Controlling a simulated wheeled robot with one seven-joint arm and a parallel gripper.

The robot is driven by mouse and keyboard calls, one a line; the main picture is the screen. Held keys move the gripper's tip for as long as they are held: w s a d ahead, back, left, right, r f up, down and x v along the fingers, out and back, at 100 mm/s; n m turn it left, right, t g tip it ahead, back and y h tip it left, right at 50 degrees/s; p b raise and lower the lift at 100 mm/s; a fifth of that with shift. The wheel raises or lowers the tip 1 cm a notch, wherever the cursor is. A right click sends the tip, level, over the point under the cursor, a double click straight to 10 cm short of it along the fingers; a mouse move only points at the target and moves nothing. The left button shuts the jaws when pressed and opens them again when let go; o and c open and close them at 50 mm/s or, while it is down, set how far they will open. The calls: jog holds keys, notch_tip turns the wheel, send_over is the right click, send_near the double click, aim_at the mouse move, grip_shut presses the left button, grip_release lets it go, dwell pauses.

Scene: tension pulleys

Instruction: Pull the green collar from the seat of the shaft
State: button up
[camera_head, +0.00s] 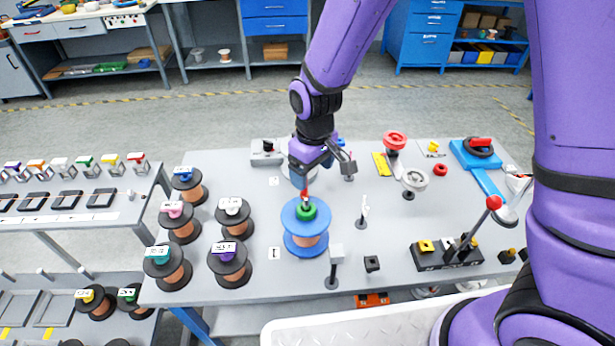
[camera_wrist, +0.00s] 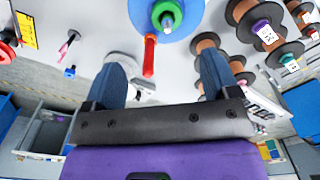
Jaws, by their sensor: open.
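The green collar (camera_head: 307,212) sits around the shaft at the middle of a blue-flanged spool (camera_head: 306,240) with copper wire, on the grey table. In the wrist view the collar (camera_wrist: 166,14) shows at the top edge, around a light-tipped shaft end, cut off by the frame. My gripper (camera_wrist: 162,65) is open, its two blue-grey fingers wide apart with nothing held. The collar lies beyond the fingertips, apart from them. A red rod-like part (camera_wrist: 149,55) shows between the fingers, beside the spool. In the head view my gripper (camera_head: 322,165) is above and behind the spool.
Several copper spools with labels (camera_head: 230,262) stand left of the blue spool. A grey-topped post (camera_head: 335,265) stands close at its front right. A black block with a red-knobbed lever (camera_head: 492,203) is at the right. Red and white pulleys (camera_head: 414,179) stand behind.

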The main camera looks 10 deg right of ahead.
aim_at(308, 208)
jog(key=f, duration=0.1)
jog(key=a+f, duration=0.1)
jog(key=shift+s+f, duration=0.2)
jog(key=shift+f, duration=0.15)
notch_tip(308, 208, down, 10)
jog(key=shift+f, duration=0.15)
jog(key=c, duration=1)
